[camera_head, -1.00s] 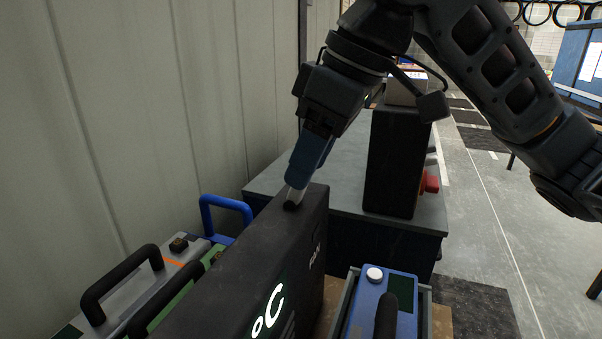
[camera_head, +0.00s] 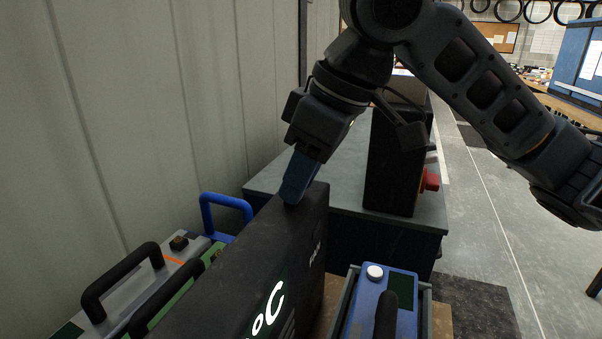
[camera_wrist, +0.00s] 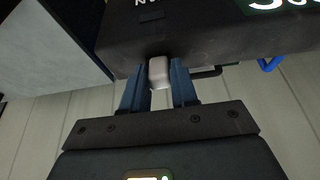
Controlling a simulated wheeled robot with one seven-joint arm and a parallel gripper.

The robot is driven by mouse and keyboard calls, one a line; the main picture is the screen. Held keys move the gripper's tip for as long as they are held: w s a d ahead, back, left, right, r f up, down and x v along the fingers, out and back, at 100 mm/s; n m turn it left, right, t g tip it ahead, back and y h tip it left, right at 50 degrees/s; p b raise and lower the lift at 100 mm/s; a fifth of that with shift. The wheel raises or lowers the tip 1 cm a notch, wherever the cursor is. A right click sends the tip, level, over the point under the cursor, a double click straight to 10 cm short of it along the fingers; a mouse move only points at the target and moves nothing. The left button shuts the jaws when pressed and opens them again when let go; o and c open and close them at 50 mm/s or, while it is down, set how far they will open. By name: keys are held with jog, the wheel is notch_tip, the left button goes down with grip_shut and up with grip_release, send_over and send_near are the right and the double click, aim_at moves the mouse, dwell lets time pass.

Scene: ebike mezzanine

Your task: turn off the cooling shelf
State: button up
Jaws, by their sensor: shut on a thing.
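The cooling shelf looks to be the tall black unit (camera_head: 255,262) with a lit °C display (camera_head: 268,308) and a "FAN" label on its side. A small white switch lever (camera_wrist: 159,72) sticks out of it in the wrist view. My gripper (camera_head: 296,188) reaches down to the far end of the unit's top. In the wrist view my blue fingers (camera_wrist: 158,84) are on either side of the lever and shut on it. In the head view the fingers hide the lever.
A blue box with a white button (camera_head: 375,272) stands at right. Grey and green cases with black handles (camera_head: 122,278) and a blue handle (camera_head: 226,204) stand at left. Behind are a grey bench (camera_head: 335,180) and a black box with a red knob (camera_head: 430,181). A wall runs along the left.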

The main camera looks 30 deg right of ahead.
grip_shut()
jog(key=shift+s+t, duration=0.1)
jog(key=shift+t, duration=0.2)
jog(key=shift+d, duration=0.1)
jog(key=o, duration=0.7)
grip_release()
jog(key=shift+o, duration=0.2)
jog(key=v, duration=0.7)
jog(key=shift+s+d+r, duration=0.15)
jog(key=shift+d+r, duration=0.1)
jog(key=shift+r, duration=0.05)
